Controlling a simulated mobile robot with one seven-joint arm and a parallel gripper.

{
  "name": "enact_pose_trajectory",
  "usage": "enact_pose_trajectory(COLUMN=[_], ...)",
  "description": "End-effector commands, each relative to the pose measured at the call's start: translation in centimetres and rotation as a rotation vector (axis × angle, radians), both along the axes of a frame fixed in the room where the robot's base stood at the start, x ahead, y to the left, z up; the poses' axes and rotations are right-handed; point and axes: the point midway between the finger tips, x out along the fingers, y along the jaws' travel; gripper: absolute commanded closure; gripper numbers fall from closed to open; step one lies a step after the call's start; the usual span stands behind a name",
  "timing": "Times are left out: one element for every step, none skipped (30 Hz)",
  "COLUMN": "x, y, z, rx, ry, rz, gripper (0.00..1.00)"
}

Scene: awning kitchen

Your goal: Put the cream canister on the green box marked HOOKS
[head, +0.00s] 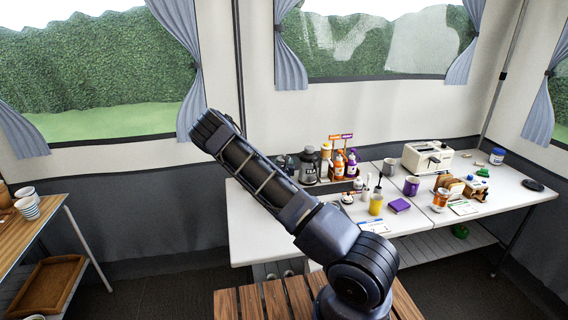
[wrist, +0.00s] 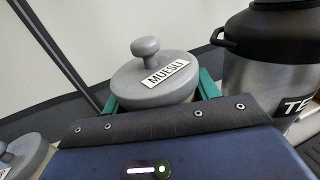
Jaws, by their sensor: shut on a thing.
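My gripper (wrist: 158,97) is shut on a grey canister (wrist: 150,80) with a round knob and a label reading MUESLI. Its green fingers sit on either side below the lid; the canister's lower body is hidden by the gripper. In the head view my own arm hides the gripper. A second grey lidded canister (wrist: 28,152) shows partly at the lower left of the wrist view; its label is not readable. I cannot make out a canister that is clearly cream, nor a green box marked HOOKS.
A steel flask (wrist: 262,75) with a black top stands right of the held canister; it also shows on the white table (head: 420,222).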

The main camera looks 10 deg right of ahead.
Motion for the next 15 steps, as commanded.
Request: enact_pose_trajectory(x=[0.01, 0.00, 0.00, 0.00, 0.00, 0.00, 0.00, 0.00, 0.00, 0.00, 0.00, 0.00, 0.00, 0.00, -0.01], y=[-0.02, 0.00, 0.01, 0.01, 0.00, 0.00, 0.00, 0.00, 0.00, 0.00, -0.01, -0.01, 0.00, 0.00, 0.01], z=[-0.14, -0.15, -0.13, -0.13, -0.13, -0.13, -0.13, -0.13, -0.12, -0.13, -0.12, -0.11, -0.08, -0.02, 0.14], rx=[0.000, 0.000, 0.000, 0.000, 0.000, 0.000, 0.000, 0.000, 0.000, 0.000, 0.000, 0.000, 0.000, 0.000, 0.000], ry=[0.000, 0.000, 0.000, 0.000, 0.000, 0.000, 0.000, 0.000, 0.000, 0.000, 0.000, 0.000, 0.000, 0.000, 0.000], rz=[0.000, 0.000, 0.000, 0.000, 0.000, 0.000, 0.000, 0.000, 0.000, 0.000, 0.000, 0.000, 0.000, 0.000, 0.000], gripper=[0.66, 0.36, 0.29, 0.23, 0.19, 0.19, 0.19, 0.19, 0.19, 0.19, 0.19, 0.19, 0.19, 0.19, 0.19])
